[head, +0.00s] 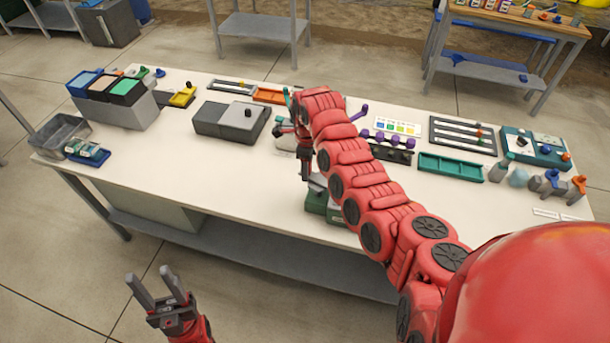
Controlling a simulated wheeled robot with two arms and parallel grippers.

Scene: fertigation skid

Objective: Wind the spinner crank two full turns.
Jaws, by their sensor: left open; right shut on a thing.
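My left gripper (147,275) is open and empty, low in front of the table at the lower left. My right arm reaches over the table, with its gripper (304,176) pointing down near the front middle. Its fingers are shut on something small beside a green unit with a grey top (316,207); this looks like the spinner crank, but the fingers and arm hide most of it. My arm also covers the right part of the green unit, so the crank's angle cannot be told.
On the white table (180,190), a grey box (231,121) stands left of my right gripper. Coloured bins (105,88) and a metal tray (60,130) are at the left end. A green tray (450,167) and several small fittings lie right. The front left tabletop is clear.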

